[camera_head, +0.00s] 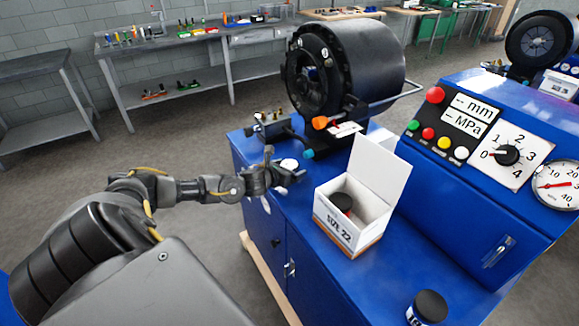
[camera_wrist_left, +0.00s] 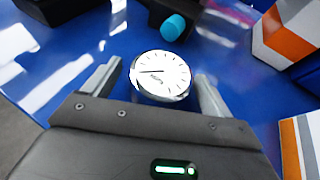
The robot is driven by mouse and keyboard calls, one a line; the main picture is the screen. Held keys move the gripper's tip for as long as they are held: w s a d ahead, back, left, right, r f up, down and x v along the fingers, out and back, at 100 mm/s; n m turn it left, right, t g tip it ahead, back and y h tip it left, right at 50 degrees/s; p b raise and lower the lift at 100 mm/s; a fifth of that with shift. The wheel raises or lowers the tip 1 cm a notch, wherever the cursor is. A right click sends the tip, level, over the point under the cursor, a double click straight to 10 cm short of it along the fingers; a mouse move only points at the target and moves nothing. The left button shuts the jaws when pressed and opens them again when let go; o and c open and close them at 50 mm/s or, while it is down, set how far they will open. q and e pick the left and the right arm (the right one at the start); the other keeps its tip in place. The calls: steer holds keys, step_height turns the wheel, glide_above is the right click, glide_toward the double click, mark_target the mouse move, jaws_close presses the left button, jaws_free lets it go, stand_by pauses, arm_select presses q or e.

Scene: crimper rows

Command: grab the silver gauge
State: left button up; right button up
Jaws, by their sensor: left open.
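The silver gauge (camera_wrist_left: 160,76) has a round white dial with dark marks and a bright metal rim. In the left wrist view it is between the two fingers of my left gripper, with a gap visible on each side. In the head view the gauge (camera_head: 289,164) shows as a small pale disc on the blue bench top, beside the fingers. My left gripper (camera_head: 283,176) is open and empty. My right gripper is not in view.
A white open box marked SIZE 22 (camera_head: 334,226) stands right of the gripper, with a dark round item inside. The black crimper (camera_head: 345,70) stands behind the gauge, with a teal-tipped part (camera_wrist_left: 173,27) close by. A black-lidded jar (camera_head: 429,306) stands at the front.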

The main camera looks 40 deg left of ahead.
arm_select(q)
steer(key=shift+x, duration=1.2)
steer(key=shift+c, duration=0.5)
steer(key=c, duration=1.1)
steer(key=shift+r, duration=0.1)
steer(key=shift+r+b, duration=0.4)
steer(key=shift+r, duration=0.15)
steer(key=s+r, duration=0.1)
steer(key=r, duration=0.1)
steer(key=s+r+b, duration=0.1)
steer(key=s+r, duration=0.1)
steer(key=s+r+b, duration=0.1)
steer(key=r, duration=0.2)
steer(key=shift+s+r, duration=0.1)
steer(key=shift+s, duration=0.3)
steer(key=a+b+v, duration=0.1)
steer(key=b+v, duration=0.2)
steer(key=v, duration=0.7)
steer(key=shift+d+r+b, duration=0.25)
steer(key=shift+r+b, duration=0.15)
